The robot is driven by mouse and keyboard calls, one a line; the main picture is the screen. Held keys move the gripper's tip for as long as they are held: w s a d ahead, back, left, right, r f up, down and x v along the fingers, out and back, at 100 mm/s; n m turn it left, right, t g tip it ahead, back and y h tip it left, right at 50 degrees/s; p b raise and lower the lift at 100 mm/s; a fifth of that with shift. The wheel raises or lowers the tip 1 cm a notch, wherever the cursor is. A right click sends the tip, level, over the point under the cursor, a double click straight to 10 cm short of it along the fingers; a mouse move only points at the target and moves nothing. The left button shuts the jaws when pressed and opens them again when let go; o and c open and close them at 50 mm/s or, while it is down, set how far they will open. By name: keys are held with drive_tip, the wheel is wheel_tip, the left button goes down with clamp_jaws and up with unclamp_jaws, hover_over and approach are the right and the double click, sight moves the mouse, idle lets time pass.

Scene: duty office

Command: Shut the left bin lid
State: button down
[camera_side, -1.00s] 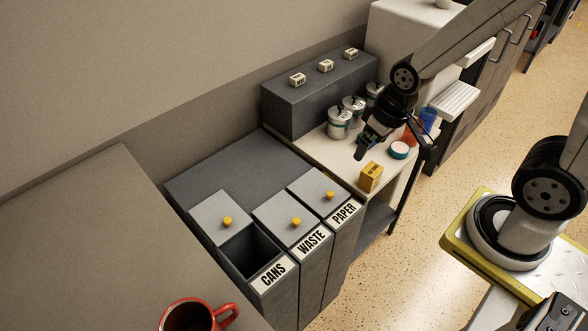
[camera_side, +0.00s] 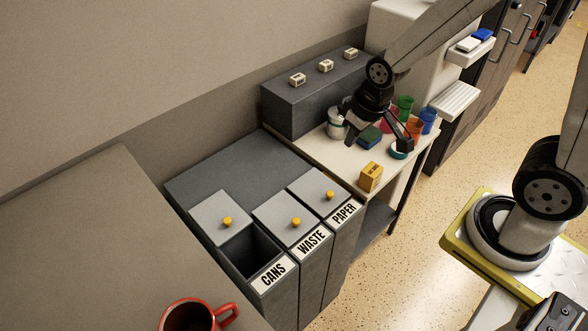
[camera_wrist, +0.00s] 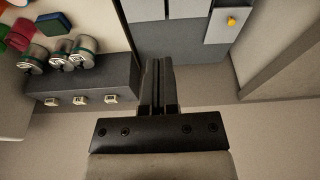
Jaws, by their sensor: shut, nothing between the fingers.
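The left bin, marked CANS (camera_side: 273,275), is open: its dark opening shows at the front. Its grey lid (camera_side: 215,212) with a yellow knob is slid back behind the opening, toward the wall. A lid with a yellow knob, apparently this one, shows at the top right of the wrist view (camera_wrist: 220,28). The WASTE lid (camera_side: 286,212) and PAPER lid (camera_side: 318,187) cover their bins. My gripper (camera_side: 350,138) is shut and empty above the side table, right of and well apart from the bins. Its fingers point up in the wrist view (camera_wrist: 158,65).
A grey box (camera_side: 315,92) with several small labelled blocks stands at the wall. The side table holds canisters (camera_side: 336,130), cups (camera_side: 427,120), a dark green-blue block (camera_side: 369,136) and a yellow box (camera_side: 370,177). A red mug (camera_side: 190,316) stands front left. The surface behind the lids is clear.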

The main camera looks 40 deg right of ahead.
drive_tip(key=w+a+f+n, duration=0.1)
drive_tip(key=w+a+f, duration=0.1)
drive_tip(key=w+a, duration=0.5)
drive_tip(key=n+y, duration=0.2)
drive_tip(key=n, duration=0.2)
hover_over(218, 221)
drive_tip(key=s, duration=0.1)
wheel_tip(218, 221, down, 15)
drive_tip(key=shift+d+t, duration=0.15)
drive_tip(key=shift+t, duration=0.25)
drive_tip(key=shift+f, duration=0.15)
drive_tip(key=shift+x, duration=4.85)
drive_tip(key=shift+s+d+f, duration=0.2)
drive_tip(key=shift+s+d, duration=0.3)
drive_tip(key=shift+s, duration=0.3)
drive_tip(key=shift+s+d+f, duration=0.2)
drive_tip(key=shift+s+d, duration=0.3)
drive_tip(key=shift+s, duration=0.35)
drive_tip(key=shift+s, duration=0.15)
